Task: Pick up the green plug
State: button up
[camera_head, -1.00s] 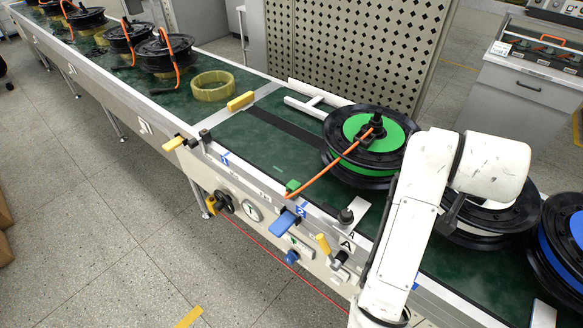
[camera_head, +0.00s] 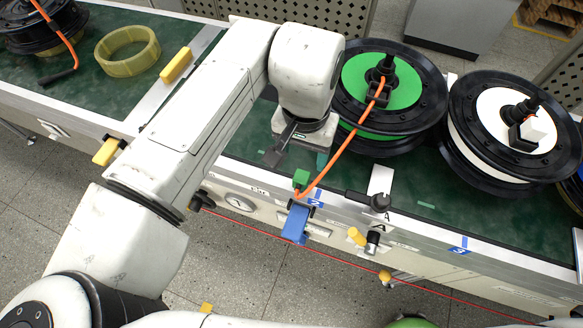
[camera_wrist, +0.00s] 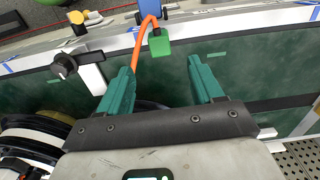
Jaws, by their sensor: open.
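The green plug (camera_head: 301,178) is a small block on the end of an orange cable (camera_head: 338,154). It sits at the conveyor's front edge, by the blue lever (camera_head: 295,224). The cable runs back to the reel with the green centre (camera_head: 362,100). In the head view my gripper (camera_head: 276,154) is to the upper left of the plug, partly hidden by the wrist. In the wrist view the green plug (camera_wrist: 159,45) shows just beyond the two teal fingertips of my gripper (camera_wrist: 160,66), between them in the picture. The fingers are apart, with nothing held.
A reel with a white centre (camera_head: 510,120) stands to the right of the green one. A yellow ring (camera_head: 127,54) lies on the belt at the left.

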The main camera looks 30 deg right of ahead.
aim_at(302, 177)
notch_tip(302, 177, down, 10)
jog(key=shift+f+p, duration=0.1)
jog(key=shift+p, duration=0.2)
jog(key=c, duration=1.1)
jog(key=shift+o, duration=0.2)
jog(key=shift+r, duration=0.2)
jog(key=shift+r, duration=0.6)
jog(key=s+d+r+b, duration=0.1)
jog(key=s+r, duration=1)
jog(key=s, duration=0.3)
jog(key=shift+d+r, duration=0.25)
